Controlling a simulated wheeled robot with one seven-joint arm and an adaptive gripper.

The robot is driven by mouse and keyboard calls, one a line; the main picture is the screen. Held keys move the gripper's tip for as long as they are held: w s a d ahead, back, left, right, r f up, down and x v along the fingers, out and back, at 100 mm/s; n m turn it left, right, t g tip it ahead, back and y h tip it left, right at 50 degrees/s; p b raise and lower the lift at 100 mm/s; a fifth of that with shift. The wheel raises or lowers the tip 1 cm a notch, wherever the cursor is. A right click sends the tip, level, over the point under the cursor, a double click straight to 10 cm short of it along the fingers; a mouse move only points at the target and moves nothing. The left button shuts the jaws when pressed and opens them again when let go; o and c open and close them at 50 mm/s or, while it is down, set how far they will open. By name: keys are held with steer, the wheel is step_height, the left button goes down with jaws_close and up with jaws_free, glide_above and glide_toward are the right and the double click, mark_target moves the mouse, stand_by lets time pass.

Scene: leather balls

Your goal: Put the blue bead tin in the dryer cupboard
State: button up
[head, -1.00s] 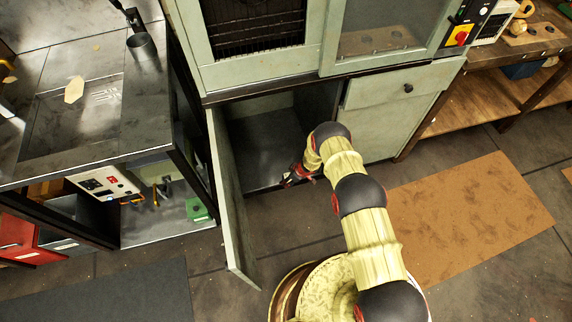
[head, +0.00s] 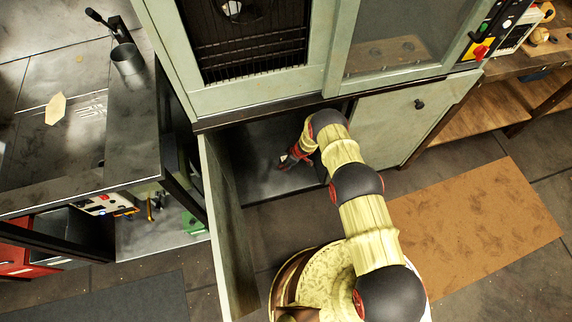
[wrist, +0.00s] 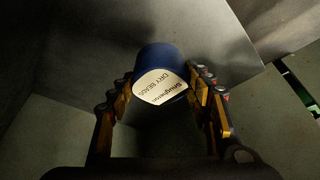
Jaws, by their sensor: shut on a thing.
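The blue bead tin (wrist: 160,76) shows in the wrist view, with a blue body and a pale face printed "DRY BEADS". My gripper (wrist: 160,92) is shut on it, one finger at each side. In the head view my gripper (head: 284,164) is at the opening of the dryer cupboard (head: 258,148), and the tin cannot be made out there. The cupboard is the low compartment under the dryer, with its door (head: 228,232) swung open to the left. Whether the tin touches the cupboard floor cannot be told.
The dryer's grille and window (head: 395,48) stand above the cupboard. A dark workbench (head: 135,105) stands close on the left. A closed cabinet front (head: 395,125) is right of the opening. A brown mat (head: 480,225) lies on clear floor to the right.

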steer(key=f, duration=0.2)
steer(key=f+b, duration=0.1)
steer(key=f, duration=0.1)
steer(key=f+b, duration=0.1)
steer(key=f, duration=0.1)
steer(key=shift+w, duration=0.3)
step_height(320, 180, down, 4)
steer(key=shift+f+b, duration=0.1)
steer(key=shift+b, duration=0.95)
steer(key=shift+r, duration=0.2)
steer(key=shift+f, duration=0.15)
steer(key=o, duration=1.2)
steer(key=shift+o, duration=0.2)
steer(key=p+v, duration=0.9)
steer(key=v, duration=0.3)
steer(key=shift+s, duration=0.1)
